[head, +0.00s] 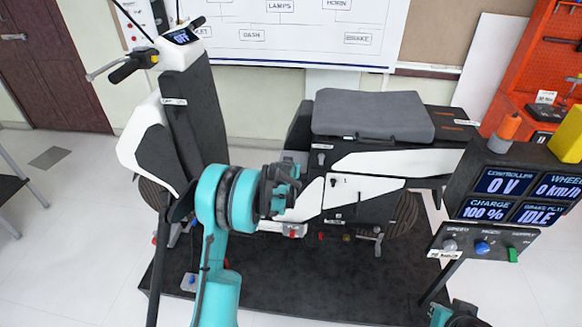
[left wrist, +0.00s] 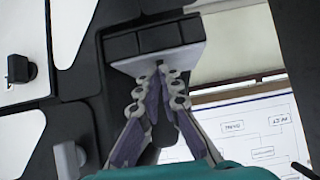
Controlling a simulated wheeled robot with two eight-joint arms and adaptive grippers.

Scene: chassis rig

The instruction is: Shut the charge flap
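In the left wrist view, a pale grey plate (left wrist: 158,58) with dark blocks behind it stands out from the black scooter body; it looks like the charge flap, standing open. My left gripper (left wrist: 160,82) has its fingertips close to the plate's near edge, with a narrow gap between them and nothing clearly held. Whether they touch the plate is unclear. In the head view, my left gripper (head: 290,182) is in front of the scooter body, below the seat's front end, and hides much of the flap area. Only a teal part of my right arm shows at the bottom edge.
The scooter's grey seat (head: 372,115) and white side panel (head: 362,190) are right of my left gripper. Its front column (head: 195,120) stands to the left. A display console (head: 515,195) with switches stands at the right. A black platform (head: 330,280) lies below.

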